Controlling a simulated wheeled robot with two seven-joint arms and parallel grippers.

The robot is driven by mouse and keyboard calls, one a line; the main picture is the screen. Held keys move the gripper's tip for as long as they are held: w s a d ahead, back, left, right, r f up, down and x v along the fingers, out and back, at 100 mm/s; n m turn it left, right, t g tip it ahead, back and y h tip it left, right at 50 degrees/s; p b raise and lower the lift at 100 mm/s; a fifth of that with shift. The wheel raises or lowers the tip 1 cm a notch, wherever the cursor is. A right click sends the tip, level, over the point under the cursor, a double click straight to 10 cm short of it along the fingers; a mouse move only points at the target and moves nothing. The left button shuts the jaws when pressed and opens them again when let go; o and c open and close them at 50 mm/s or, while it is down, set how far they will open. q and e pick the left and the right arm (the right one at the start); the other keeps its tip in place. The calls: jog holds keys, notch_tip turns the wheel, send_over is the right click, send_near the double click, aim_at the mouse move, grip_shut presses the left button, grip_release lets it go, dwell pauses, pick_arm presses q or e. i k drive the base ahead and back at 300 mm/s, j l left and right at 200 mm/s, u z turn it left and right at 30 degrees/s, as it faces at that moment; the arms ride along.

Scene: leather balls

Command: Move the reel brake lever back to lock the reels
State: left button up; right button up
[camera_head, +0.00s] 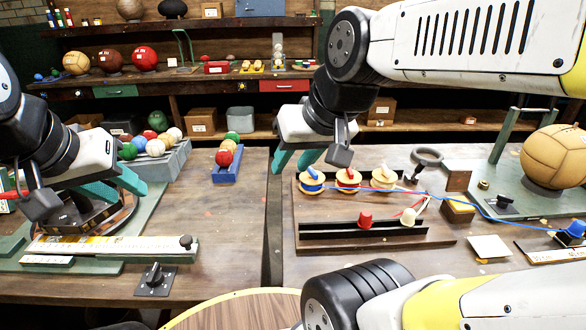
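Three reels stand in a row on a dark wooden board: a blue-topped one (311,181), a red-topped one (347,179) and a pale-topped one (383,178). A black lever-like piece with a ring-shaped end (427,156) stands behind the right reel; I cannot tell for sure that it is the brake lever. My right gripper (297,160) is open and empty, with its teal fingers apart, above and behind the left reel. My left gripper (117,186) appears open and empty over the left bench, far from the reels.
A blue cord (480,208) runs right to a blue knob. A large tan ball (555,157) sits at right. A blue ball tray (227,172) is at left.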

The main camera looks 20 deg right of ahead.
aim_at(422, 164)
jog(key=j+z, duration=0.15)
jog(key=z, duration=0.3)
jog(key=j+z, duration=0.15)
jog(key=z, duration=0.25)
jog(key=j+z, duration=0.15)
jog(key=z, duration=0.3)
jog(key=j+z, duration=0.15)
jog(key=z, duration=0.3)
jog(key=k+j+z, duration=0.7)
jog(key=k+j, duration=0.8)
jog(key=k, duration=0.3)
jog(key=k+u, duration=0.1)
jog(key=u, duration=0.3)
jog(key=k+j+u, duration=0.1)
jog(key=u, duration=0.3)
jog(key=k+j+u, duration=0.1)
jog(key=u, duration=0.3)
jog(key=i+l+u, duration=0.15)
jog(key=l+u, duration=0.25)
jog(key=l, duration=0.35)
jog(key=i+l+u, duration=0.1)
jog(key=l+u, duration=0.25)
jog(key=l, duration=0.45)
jog(key=i+l, duration=0.1)
jog(key=l, duration=1.4)
jog(key=i+l, duration=0.1)
jog(key=l, duration=1.4)
